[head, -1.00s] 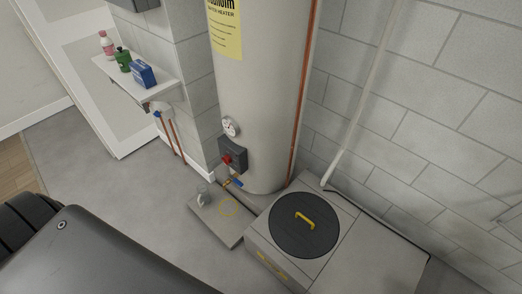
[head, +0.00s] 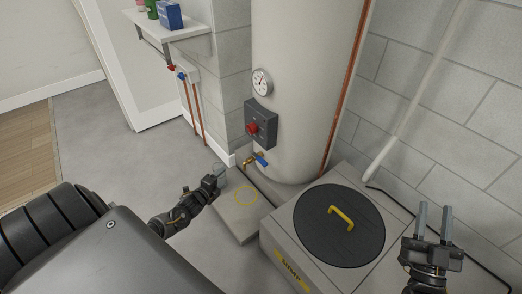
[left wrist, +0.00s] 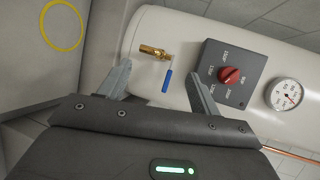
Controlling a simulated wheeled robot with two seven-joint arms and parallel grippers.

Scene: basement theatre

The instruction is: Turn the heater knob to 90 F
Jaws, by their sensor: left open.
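The red heater knob (head: 252,128) sits on a dark grey control box (head: 262,117) low on the pale water heater tank (head: 290,60). The left wrist view shows the knob (left wrist: 229,76) with small labels around it, too small to read surely; its setting is unclear. My left gripper (head: 218,172) is low and left of the box, apart from the knob. In the left wrist view its open, empty fingers (left wrist: 158,82) have the knob beyond and right of the right fingertip. My right gripper (head: 434,213) is open and empty at the right, beyond the round black lid.
A brass valve with a blue handle (head: 261,160) juts out below the box. A round gauge (head: 262,82) sits above it. A grey cabinet with a black lid and yellow handle (head: 341,217) stands at right. A wall shelf (head: 180,30) is at upper left. Floor at left is clear.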

